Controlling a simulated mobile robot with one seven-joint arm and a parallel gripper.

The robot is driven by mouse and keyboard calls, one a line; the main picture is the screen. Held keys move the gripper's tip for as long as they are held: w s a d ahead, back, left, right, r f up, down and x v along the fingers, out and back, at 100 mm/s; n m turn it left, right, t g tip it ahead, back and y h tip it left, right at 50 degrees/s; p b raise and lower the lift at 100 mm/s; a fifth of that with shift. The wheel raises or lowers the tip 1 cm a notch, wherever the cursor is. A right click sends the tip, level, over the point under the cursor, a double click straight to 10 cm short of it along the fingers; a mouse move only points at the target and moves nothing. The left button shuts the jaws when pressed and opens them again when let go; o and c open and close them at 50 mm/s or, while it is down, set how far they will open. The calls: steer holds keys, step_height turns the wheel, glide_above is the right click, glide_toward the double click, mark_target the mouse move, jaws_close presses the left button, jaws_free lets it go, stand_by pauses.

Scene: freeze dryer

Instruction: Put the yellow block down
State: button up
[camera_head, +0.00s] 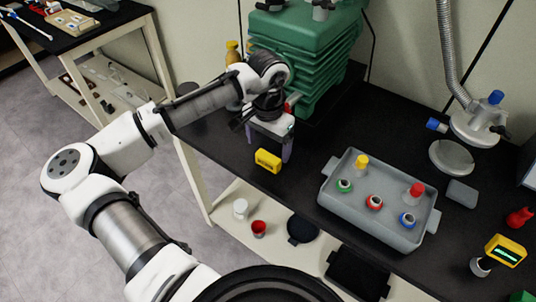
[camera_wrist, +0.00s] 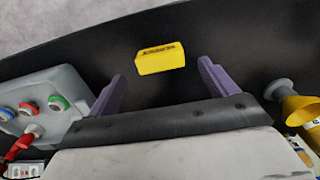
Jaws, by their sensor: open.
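The yellow block (camera_head: 268,161) rests on the black bench top near its front edge. In the wrist view the yellow block (camera_wrist: 160,59) lies beyond and between the two purple fingers, with a clear gap to each. My gripper (camera_head: 268,150) is open and empty, just behind the block as seen in the head view. It also shows open in the wrist view (camera_wrist: 161,78). I cannot tell its exact height above the bench.
A grey tray (camera_head: 331,200) with several colour-ringed vials stands to the right. A green ribbed machine (camera_head: 310,50) stands behind my gripper. A yellow funnel-topped item (camera_wrist: 300,108) shows at the right in the wrist view. A lower shelf (camera_head: 228,197) lies below the bench edge.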

mark_target(268, 156)
step_height(268, 156, up, 7)
steer(key=shift+b, duration=0.35)
steer(key=shift+r, duration=0.1)
